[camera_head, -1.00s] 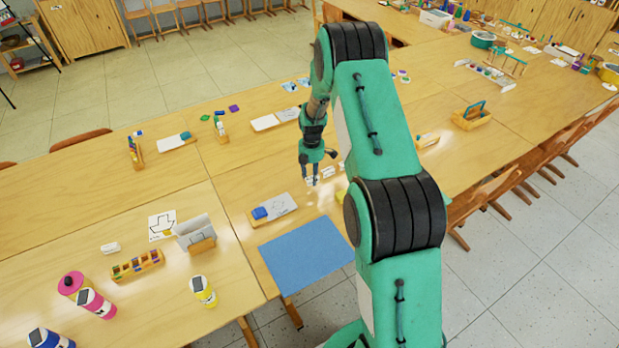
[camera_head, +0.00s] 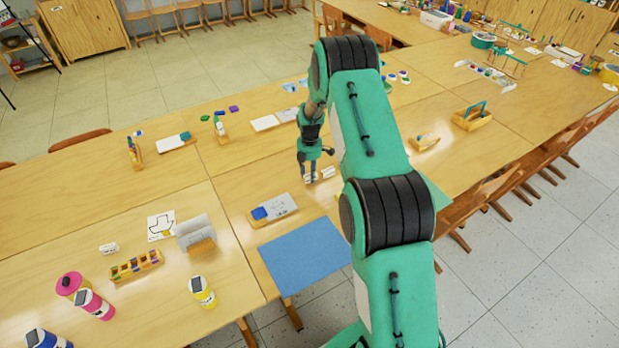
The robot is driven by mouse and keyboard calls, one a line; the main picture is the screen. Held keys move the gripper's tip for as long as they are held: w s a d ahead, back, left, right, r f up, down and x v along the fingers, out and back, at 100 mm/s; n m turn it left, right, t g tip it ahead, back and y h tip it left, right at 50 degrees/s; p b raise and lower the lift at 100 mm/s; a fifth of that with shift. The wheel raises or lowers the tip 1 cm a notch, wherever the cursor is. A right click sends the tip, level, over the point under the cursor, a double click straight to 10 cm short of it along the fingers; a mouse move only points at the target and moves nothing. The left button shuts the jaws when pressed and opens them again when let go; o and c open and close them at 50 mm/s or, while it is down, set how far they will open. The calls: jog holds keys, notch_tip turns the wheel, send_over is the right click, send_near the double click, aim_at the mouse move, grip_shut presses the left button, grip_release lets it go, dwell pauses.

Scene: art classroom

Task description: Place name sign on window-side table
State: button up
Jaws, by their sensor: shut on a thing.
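My gripper (camera_head: 309,178) points down just above the wooden table behind the blue mat. It is small in view, and its fingers are shut on a small white piece that looks like a name sign; its writing is too small to read. Another small white piece (camera_head: 328,173) is just right of the fingers. A similar white block with dark marks (camera_head: 108,249) stands on the left table (camera_head: 60,232). No window shows, so I cannot tell which table is window-side.
The blue mat (camera_head: 302,256) lies at the table's front edge, with a tray holding a card and blue block (camera_head: 272,209) behind it. Bottles, a card holder (camera_head: 196,234) and a crayon rack (camera_head: 136,267) stand on the left table. Wooden chairs (camera_head: 490,192) line the right side.

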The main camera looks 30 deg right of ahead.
aim_at(309, 174)
jog(key=shift+f, duration=0.7)
jog(key=shift+f, duration=0.15)
jog(key=o, duration=0.9)
notch_tip(309, 174, up, 12)
jog(key=shift+r+p, duration=0.2)
jog(key=shift+p, duration=0.75)
